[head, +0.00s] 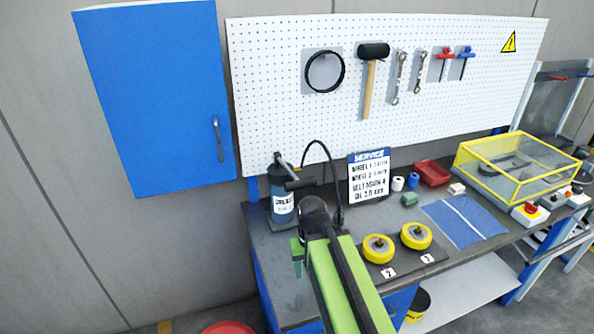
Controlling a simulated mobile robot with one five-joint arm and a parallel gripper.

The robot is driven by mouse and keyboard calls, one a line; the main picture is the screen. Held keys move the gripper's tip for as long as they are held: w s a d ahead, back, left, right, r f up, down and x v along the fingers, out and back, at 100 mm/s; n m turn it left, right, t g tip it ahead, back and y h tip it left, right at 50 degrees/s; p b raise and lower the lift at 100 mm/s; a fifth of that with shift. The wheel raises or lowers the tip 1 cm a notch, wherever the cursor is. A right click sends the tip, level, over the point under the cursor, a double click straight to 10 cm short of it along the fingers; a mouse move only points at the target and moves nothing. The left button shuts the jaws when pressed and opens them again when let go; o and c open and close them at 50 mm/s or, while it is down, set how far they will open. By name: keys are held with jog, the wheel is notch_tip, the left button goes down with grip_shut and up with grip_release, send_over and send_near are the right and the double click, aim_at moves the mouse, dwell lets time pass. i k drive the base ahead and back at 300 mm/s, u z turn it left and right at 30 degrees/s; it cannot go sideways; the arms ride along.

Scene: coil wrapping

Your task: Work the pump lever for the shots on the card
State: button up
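The pump is a dark blue-grey canister (282,196) with a white label, standing at the back left of the bench. Its dark lever (299,184) sticks out to the right near the top. A black hose (331,165) arches over from it and comes down right of my arm. The service card (369,178) stands upright behind the bench's middle; its lines for wheel 1, wheel 2, belt mark and oil are too small to read surely. My gripper (314,212) is at the end of my green and black arm, in front and right of the canister. Its fingers cannot be made out.
A blue cloth (465,221), red tray (432,173) and yellow-framed guard box (520,168) are further right. A blue cabinet (155,95) hangs at upper left.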

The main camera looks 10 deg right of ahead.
aim_at(298, 184)
jog(key=k, duration=1.85)
jog(key=u, duration=0.25)
jog(key=i, duration=0.5)
jog(key=u, duration=0.6)
jog(key=i, duration=0.75)
jog(key=u, duration=0.45)
